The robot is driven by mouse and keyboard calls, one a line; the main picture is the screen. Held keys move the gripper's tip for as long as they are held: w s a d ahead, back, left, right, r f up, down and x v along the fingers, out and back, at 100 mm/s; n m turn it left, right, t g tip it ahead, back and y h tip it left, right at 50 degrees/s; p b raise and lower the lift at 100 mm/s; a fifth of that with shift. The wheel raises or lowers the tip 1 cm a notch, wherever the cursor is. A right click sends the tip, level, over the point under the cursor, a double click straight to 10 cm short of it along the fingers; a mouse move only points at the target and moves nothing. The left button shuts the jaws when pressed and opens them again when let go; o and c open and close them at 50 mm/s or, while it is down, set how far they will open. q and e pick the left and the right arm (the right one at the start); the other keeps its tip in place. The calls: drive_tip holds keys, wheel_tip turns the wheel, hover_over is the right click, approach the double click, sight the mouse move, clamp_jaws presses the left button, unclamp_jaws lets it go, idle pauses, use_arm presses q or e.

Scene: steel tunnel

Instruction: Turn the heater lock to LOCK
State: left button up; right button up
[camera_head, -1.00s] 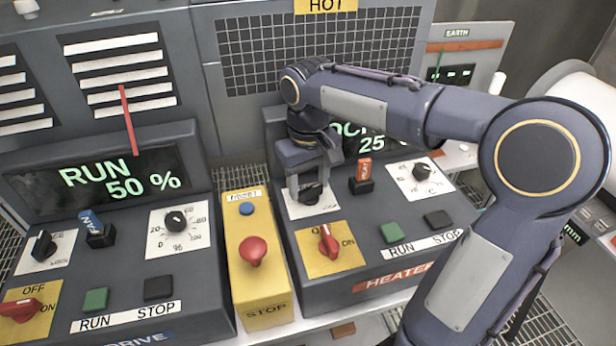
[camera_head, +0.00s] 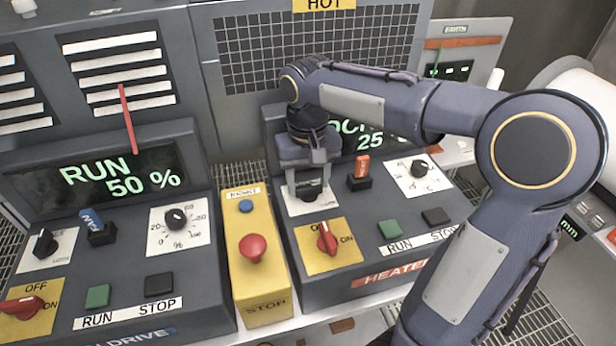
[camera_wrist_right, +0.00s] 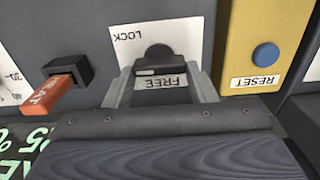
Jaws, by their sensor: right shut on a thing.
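The heater lock is a black rotary knob (camera_head: 309,190) on a white plate at the upper left of the heater panel. My right gripper (camera_head: 306,188) reaches down over it, shut on the knob. In the right wrist view the knob (camera_wrist_right: 158,58) sits between the two grey fingers, its bar lying across the picture. The plate (camera_wrist_right: 185,38) reads LOCK at its left and FREE below the knob. The heater display (camera_head: 362,138) is partly hidden by my arm; "OC" and "25" show. My left gripper is out of view.
An orange-red key switch (camera_head: 360,172) stands close right of the knob. Below is a red switch on a yellow plate (camera_head: 327,238). A yellow box (camera_head: 256,290) with a red stop button (camera_head: 252,248) stands left. The drive panel (camera_head: 190,318) is farther left.

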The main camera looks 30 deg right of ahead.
drive_tip(key=o, duration=1)
wheel_tip(320, 180, up, 8)
drive_tip(key=shift+f, duration=0.1)
